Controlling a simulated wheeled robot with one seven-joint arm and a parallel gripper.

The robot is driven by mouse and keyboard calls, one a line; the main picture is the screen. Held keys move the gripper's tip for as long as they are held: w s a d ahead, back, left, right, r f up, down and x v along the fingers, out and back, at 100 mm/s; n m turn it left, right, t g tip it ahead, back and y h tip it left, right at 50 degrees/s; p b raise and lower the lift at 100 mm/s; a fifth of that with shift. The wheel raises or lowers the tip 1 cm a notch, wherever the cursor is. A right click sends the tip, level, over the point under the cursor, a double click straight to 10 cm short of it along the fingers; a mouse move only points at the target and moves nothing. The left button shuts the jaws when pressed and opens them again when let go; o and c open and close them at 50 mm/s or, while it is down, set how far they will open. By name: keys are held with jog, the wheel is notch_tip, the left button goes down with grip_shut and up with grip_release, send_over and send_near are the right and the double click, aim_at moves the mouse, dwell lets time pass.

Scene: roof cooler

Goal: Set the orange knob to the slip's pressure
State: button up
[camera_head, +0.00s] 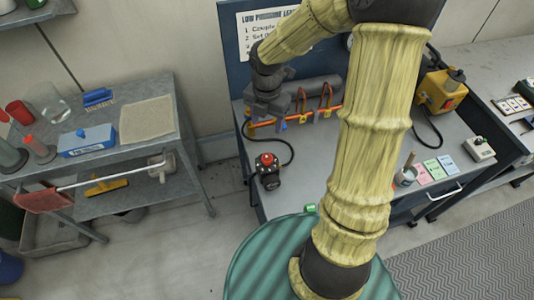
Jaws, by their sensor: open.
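My gripper (270,118) is dark and open. It hangs over the back of the grey workbench, at the left end of a dark block with an orange bar (303,116). Whether it touches anything there is not clear. A small dark device with a red-orange top (266,160) stands on the bench's left front, a dark hose running behind it. I cannot make out for sure which part is the orange knob. Pink (422,174), green (434,168) and blue (448,163) slips lie on the right of the bench. Their writing is too small to read.
A yellow box (440,92) with a red part stands at the back right. A cup (405,176) and a pale box (479,149) stand near the slips. My arm covers the bench's middle.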

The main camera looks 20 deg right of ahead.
aim_at(267, 158)
notch_tip(267, 158, down, 18)
jog(key=shift+r+b, duration=0.25)
jog(key=shift+b, duration=0.75)
jog(key=c, duration=1)
